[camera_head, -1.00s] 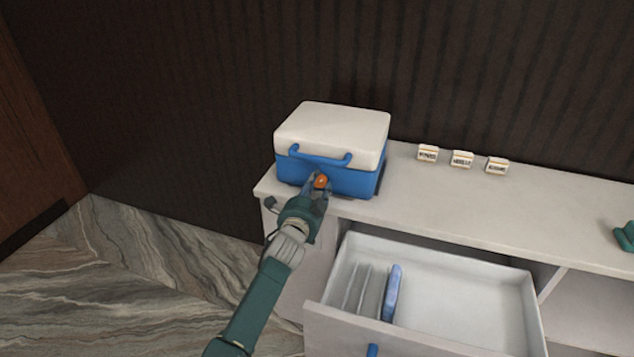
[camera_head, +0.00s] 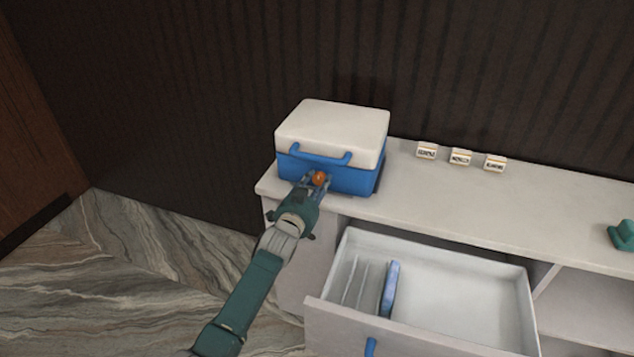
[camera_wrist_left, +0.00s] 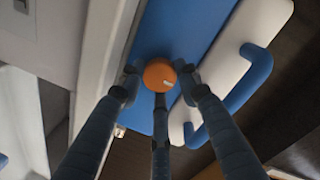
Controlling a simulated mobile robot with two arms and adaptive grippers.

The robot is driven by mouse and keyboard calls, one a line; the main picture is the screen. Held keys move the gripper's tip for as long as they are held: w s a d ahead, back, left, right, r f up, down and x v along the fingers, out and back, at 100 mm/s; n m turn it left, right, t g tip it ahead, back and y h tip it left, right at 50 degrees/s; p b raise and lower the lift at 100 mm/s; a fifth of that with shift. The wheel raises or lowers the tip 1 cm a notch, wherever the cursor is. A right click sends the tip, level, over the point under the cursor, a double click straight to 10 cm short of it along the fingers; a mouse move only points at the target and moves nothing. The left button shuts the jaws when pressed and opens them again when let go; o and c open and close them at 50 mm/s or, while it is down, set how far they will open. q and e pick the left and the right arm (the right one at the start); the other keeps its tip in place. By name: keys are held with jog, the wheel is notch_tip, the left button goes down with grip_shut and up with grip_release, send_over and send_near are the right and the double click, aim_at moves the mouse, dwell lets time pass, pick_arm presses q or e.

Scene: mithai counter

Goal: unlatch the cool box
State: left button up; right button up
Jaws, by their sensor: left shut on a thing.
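The cool box (camera_head: 335,150) has a white lid and a blue body and stands at the left end of the counter. Its lid looks closed. A blue handle (camera_head: 320,156) runs across the front of the lid; it also shows in the left wrist view (camera_wrist_left: 236,97). An orange round latch knob (camera_head: 319,178) sits on the box's front, below the handle. My left gripper (camera_head: 314,182) is shut on the knob, with its fingers around it in the left wrist view (camera_wrist_left: 159,75). My right gripper is not in view.
An open white drawer (camera_head: 470,295) with dividers and a blue slab (camera_head: 391,288) juts out below the counter (camera_head: 510,210). Several small label cards (camera_head: 460,157) stand right of the box. A teal object (camera_head: 622,235) is at the far right.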

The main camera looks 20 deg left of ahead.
pick_arm(q)
jog(key=shift+d+r, duration=0.1)
jog(key=shift+r, duration=0.05)
dwell(0.3)
jog(key=o, duration=0.9)
jog(key=shift+c, duration=0.2)
jog(key=shift+s, duration=0.6)
jog(key=s+r, duration=0.1)
jog(key=s, duration=0.9)
jog(key=shift+s, duration=0.35)
